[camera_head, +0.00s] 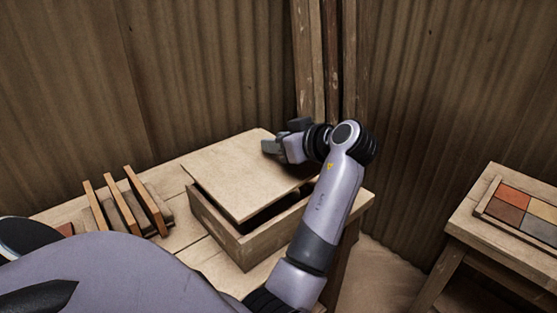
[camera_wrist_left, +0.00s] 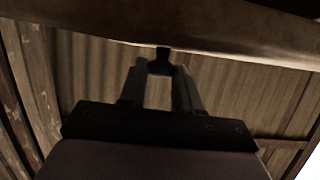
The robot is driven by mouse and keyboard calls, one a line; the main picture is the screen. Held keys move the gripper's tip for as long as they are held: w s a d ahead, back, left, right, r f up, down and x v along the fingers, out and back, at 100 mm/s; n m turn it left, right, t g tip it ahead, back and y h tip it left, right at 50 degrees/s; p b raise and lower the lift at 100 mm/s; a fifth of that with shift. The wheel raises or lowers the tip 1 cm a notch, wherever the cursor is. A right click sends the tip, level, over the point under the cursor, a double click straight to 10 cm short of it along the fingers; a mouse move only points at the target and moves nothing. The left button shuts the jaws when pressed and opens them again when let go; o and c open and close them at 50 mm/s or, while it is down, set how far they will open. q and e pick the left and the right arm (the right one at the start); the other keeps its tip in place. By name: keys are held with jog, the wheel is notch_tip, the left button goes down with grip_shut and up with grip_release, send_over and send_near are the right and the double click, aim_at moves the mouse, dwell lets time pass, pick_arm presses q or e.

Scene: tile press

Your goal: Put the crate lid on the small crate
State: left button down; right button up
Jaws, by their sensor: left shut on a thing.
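The crate lid (camera_head: 235,182) is a flat pale wooden board. It lies over the small crate (camera_head: 272,234), a low wooden box on the workbench, but is askew and looks tilted. A dark gap into the crate shows along its right front side. My left gripper (camera_head: 272,146) is shut on the lid at its far right edge. In the left wrist view my left gripper (camera_wrist_left: 161,62) reaches up to a wooden strip across the top, probably the lid. The lid hides most of the crate's inside. My right gripper is not in view.
The workbench (camera_head: 205,256) also holds upright wooden slats (camera_head: 122,205) left of the crate. A second table (camera_head: 470,222) at the right carries a tray of coloured tiles (camera_head: 508,209). Corrugated walls (camera_head: 200,70) and wooden posts (camera_head: 330,60) stand close behind the workbench.

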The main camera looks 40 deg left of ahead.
aim_at(279, 161)
pick_arm(q)
jog(key=shift+f, duration=2.35)
jog(key=c, duration=0.8)
grip_release()
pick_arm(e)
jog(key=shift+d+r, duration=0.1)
